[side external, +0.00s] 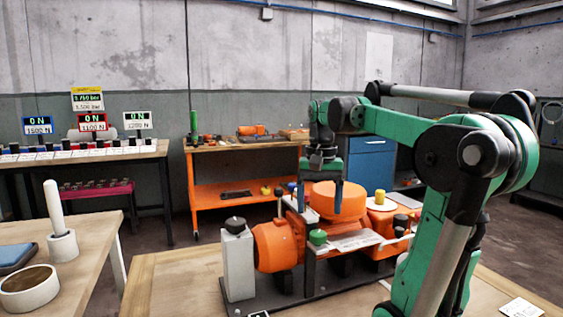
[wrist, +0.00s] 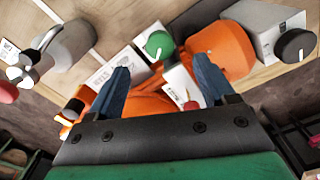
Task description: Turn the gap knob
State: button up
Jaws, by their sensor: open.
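The orange machine (side external: 278,247) stands on a dark base on the wooden bench. It carries several knobs: a black knob (side external: 235,224) on a grey upright box (side external: 238,265), a green knob (side external: 318,237), a yellow knob (side external: 380,197) and a black one (side external: 400,221). I cannot read which is the gap knob. My gripper (side external: 320,197) points down over the machine's middle, open. In the wrist view its blue fingers (wrist: 161,75) are apart, with the green knob (wrist: 159,44) beyond them and a small red-marked knob (wrist: 191,105) between them, partly hidden.
A wooden table (side external: 105,238) at left holds a white peg in a stand (side external: 62,245) and a round white bowl (side external: 30,292). An orange cart (side external: 232,190) and a bench with several displays stand behind. The black knob (wrist: 295,45) on the grey box is right in the wrist view.

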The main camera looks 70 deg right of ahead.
aim_at(318, 232)
jog(key=n, duration=0.4)
jog(key=shift+f+n, duration=0.15)
jog(key=shift+n, duration=0.35)
jog(key=shift+f, duration=2.7)
